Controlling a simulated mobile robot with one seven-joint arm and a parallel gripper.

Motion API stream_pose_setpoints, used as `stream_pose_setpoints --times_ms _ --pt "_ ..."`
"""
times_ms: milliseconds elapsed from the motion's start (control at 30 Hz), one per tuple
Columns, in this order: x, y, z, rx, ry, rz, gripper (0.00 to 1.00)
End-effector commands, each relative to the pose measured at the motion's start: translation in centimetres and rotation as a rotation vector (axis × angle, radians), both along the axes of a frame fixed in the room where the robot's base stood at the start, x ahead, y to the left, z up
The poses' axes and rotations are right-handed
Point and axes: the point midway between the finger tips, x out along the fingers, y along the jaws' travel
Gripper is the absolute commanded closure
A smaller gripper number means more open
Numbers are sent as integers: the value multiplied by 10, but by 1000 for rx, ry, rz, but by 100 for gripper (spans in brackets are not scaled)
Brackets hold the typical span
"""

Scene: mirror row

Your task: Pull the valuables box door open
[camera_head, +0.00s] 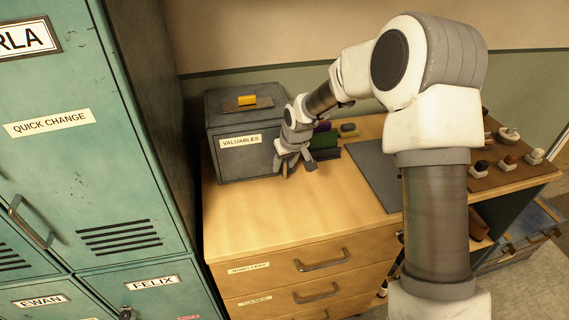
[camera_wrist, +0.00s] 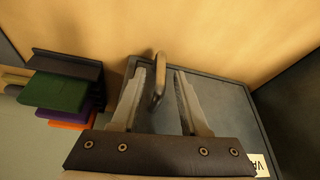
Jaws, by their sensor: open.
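The grey valuables box (camera_head: 237,163) stands at the back left of the wooden cabinet top. Its door (camera_wrist: 215,88), with a VALUABLES label (camera_head: 241,142), looks shut. My gripper (camera_head: 294,167) is at the right part of the box's front, fingers open. In the wrist view, a brass-coloured door handle (camera_wrist: 158,78) shows between the two fingers of my gripper (camera_wrist: 165,72), closer to the left finger. The fingers are apart and not closed on it. Whether one touches it, I cannot tell. In the head view my gripper hides most of the handle.
A yellow block (camera_head: 247,100) lies on top of the box. Green, purple and other coloured items (camera_wrist: 62,90) stand beside the box. Teal lockers (camera_head: 110,170) rise at the left. The cabinet top (camera_head: 290,218) in front of the box is clear. A dark mat (camera_head: 372,168) lies to the right.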

Motion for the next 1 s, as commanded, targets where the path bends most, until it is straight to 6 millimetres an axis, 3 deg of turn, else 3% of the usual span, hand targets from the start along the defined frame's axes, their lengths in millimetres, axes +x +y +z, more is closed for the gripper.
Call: stream_pose_setpoints --times_ms 133,367,1000 --pt "0 0 0 0 0 0 57" --pt "0 0 0 0 0 0 99" --pt "0 0 1 0 0 2 100"
